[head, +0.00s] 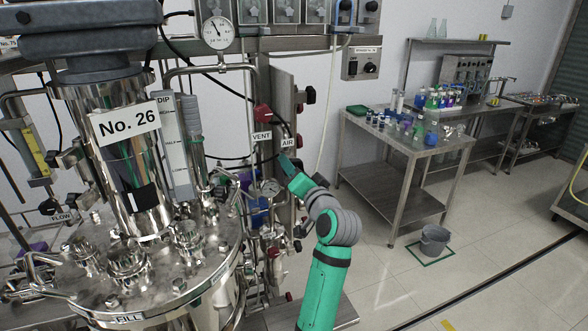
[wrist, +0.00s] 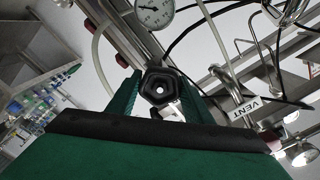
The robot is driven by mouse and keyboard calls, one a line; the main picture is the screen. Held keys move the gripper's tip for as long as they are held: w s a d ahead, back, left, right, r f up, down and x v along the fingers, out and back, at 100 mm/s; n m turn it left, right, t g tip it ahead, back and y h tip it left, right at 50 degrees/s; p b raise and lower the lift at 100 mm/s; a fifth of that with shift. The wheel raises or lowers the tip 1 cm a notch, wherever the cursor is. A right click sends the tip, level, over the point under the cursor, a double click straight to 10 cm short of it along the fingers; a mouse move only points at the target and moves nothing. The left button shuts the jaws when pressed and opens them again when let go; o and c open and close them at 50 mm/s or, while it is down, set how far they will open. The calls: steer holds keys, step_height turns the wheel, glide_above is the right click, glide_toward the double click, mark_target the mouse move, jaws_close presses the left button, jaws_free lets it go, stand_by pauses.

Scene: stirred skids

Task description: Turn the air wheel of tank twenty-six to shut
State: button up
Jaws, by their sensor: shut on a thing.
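The tank (head: 128,170) is polished steel and carries a white "No. 26" label on its column. An "AIR" label (head: 287,142) and a "VENT" label (head: 262,135) hang beside it at the pipework; the "VENT" label also shows in the wrist view (wrist: 244,107). My green gripper (head: 286,163) is just below the "AIR" label. In the wrist view my gripper (wrist: 160,92) is shut on a black lobed hand wheel (wrist: 158,76) with a pale hub. In the head view my gripper hides this wheel. The wheel's turn position cannot be told.
A red knob (head: 263,114) sits above the "VENT" label. A round gauge (head: 218,32) stands over the tank; a gauge shows in the wrist view (wrist: 154,10). Pipes and cables crowd my gripper. A steel bench (head: 405,140) and a grey bucket (head: 435,240) stand right, with open floor before them.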

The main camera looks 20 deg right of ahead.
steer(key=m, duration=0.2)
steer(key=shift+w+a+m, duration=0.1)
steer(key=shift+m, duration=1.2)
steer(key=m, duration=0.3)
steer(key=shift+f+m, duration=0.1)
steer(key=shift+m, duration=0.6)
steer(key=o, duration=1)
steer(key=shift+d, duration=0.25)
steer(key=s, duration=1.1)
steer(key=shift+d, duration=0.15)
